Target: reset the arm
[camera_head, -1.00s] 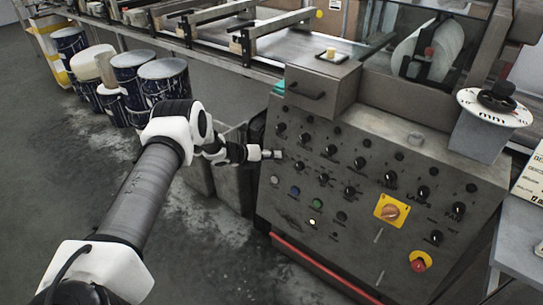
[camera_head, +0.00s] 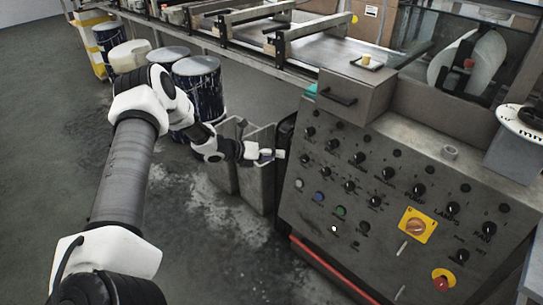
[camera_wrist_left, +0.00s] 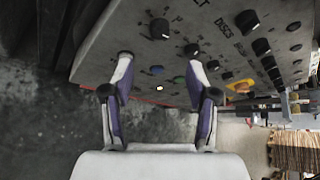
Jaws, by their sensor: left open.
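My left arm reaches in from the left. Its gripper (camera_head: 270,154) is at the left edge of the grey control panel (camera_head: 328,218), with no object in it. In the left wrist view the gripper (camera_wrist_left: 158,55) shows two purple-and-white fingers spread apart, with the panel's knobs and buttons behind them. I cannot tell the exact gap between fingertips and panel. My right gripper is not in view.
Grey bins (camera_head: 260,166) stand on the floor behind the gripper, left of the panel. Dark paint drums (camera_head: 200,85) stand further back by the conveyor (camera_head: 325,50). The panel carries a yellow-plated switch (camera_head: 416,225) and a red button (camera_head: 441,282). The floor at left is clear.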

